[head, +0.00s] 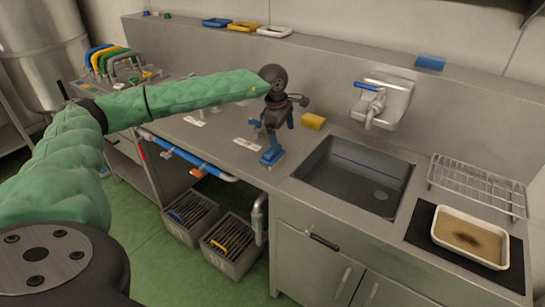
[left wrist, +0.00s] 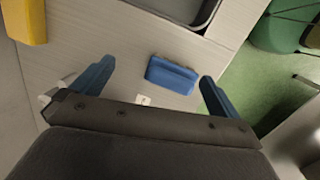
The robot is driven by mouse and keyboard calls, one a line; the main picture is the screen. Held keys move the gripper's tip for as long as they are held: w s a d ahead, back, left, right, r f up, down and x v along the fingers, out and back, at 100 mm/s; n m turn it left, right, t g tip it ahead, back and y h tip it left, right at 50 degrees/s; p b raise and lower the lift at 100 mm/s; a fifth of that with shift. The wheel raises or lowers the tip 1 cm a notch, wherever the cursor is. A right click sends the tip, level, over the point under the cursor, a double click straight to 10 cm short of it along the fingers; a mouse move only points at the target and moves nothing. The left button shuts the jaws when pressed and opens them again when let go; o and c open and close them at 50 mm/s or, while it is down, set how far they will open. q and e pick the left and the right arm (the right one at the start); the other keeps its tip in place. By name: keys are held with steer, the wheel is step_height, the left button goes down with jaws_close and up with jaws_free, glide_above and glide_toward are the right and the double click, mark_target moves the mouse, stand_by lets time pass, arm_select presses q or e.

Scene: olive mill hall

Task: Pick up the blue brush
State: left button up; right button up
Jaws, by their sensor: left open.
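The blue brush (head: 271,157) lies on the steel counter near its front edge, left of the sink. In the left wrist view the blue brush (left wrist: 171,75) is a short block lying between my two blue fingers. My left gripper (head: 273,125) points down above the brush, with its fingers apart. In the left wrist view my left gripper (left wrist: 156,72) is open and empty, and the brush appears beyond its fingertips, seemingly apart from them. My right gripper is in neither view.
A yellow block (head: 312,121) lies behind the gripper. The sink (head: 350,178) is just right, with a tap (head: 372,108) above it. A wire rack (head: 478,185) and white tray (head: 470,238) stand farther right. Crates (head: 232,250) sit below on the floor.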

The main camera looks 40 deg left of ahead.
mark_target(273, 153)
arm_select(q)
steer(key=s+a, duration=0.1)
steer(key=s+a+m+g+y, duration=0.1)
steer(key=shift+s+f+g, duration=0.15)
steer(key=shift+s+g, duration=0.15)
steer(key=shift+s, duration=0.05)
steer(key=shift+f+m, duration=0.3)
steer(key=shift+f, duration=0.15)
steer(key=shift+f+p, duration=0.45)
steer(key=shift+f, duration=0.35)
steer(key=f, duration=0.1)
steer(key=f+p, duration=0.1)
steer(key=f, duration=0.1)
steer(key=f+p, duration=0.1)
steer(key=shift+w+a+f, duration=0.2)
steer(key=shift+w+f, duration=0.05)
steer(key=shift+f, duration=0.4)
steer(key=c, duration=0.8)
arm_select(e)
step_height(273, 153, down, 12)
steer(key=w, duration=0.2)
